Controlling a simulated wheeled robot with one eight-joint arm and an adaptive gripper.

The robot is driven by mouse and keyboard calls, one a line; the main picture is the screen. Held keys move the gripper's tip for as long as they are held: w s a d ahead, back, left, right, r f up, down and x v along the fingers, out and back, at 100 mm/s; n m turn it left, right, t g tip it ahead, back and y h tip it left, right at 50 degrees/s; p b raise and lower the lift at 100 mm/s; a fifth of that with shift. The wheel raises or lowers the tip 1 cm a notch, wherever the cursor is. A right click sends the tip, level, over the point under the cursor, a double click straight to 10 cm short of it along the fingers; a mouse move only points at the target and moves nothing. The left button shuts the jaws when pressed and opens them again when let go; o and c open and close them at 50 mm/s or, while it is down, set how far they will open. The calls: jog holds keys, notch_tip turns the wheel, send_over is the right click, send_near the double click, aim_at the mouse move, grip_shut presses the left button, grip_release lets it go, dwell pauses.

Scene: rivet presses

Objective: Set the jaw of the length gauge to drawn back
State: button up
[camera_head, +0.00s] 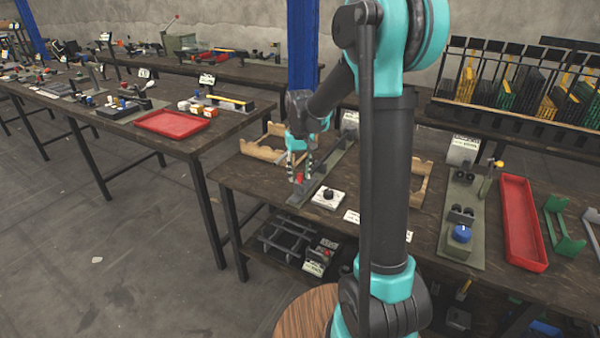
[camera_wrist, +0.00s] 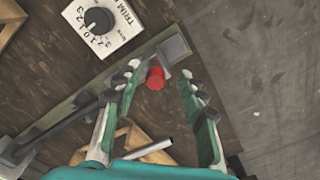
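The length gauge is a long grey-green rail (camera_head: 325,175) lying on the near workbench; it also runs diagonally through the wrist view (camera_wrist: 88,93). A red knob (camera_wrist: 155,78), apparently on the gauge's jaw, sits near the rail's end with a square grey plate (camera_wrist: 173,49). The red knob shows small in the head view (camera_head: 299,177). My gripper (camera_wrist: 160,82) is open, one finger on each side of the knob, with visible gaps. It points down at the rail in the head view (camera_head: 300,175). How the jaw meets the rail is partly hidden.
A white dial box (camera_wrist: 102,22) with a black knob, marked TRIM, lies beside the rail. Wooden cradles (camera_head: 262,145) stand behind my gripper. A red tray (camera_head: 521,222) and a fixture with a blue knob (camera_head: 460,234) are to the right. The bench edge is close by.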

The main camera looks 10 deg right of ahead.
notch_tip(320, 180, up, 12)
dwell(0.7)
jog(key=s+d+f+m+t, duration=0.1)
jog(key=s+d+f, duration=0.3)
jog(key=s+f, duration=0.4)
jog(key=s+d+f+t, duration=0.3)
jog(key=s+d+f, duration=0.2)
jog(key=s, duration=1.1)
notch_tip(320, 180, down, 4)
jog(key=shift+r+m, duration=0.1)
jog(key=shift+m, duration=0.3)
jog(key=shift+o, duration=0.5)
jog(key=shift+w, duration=0.1)
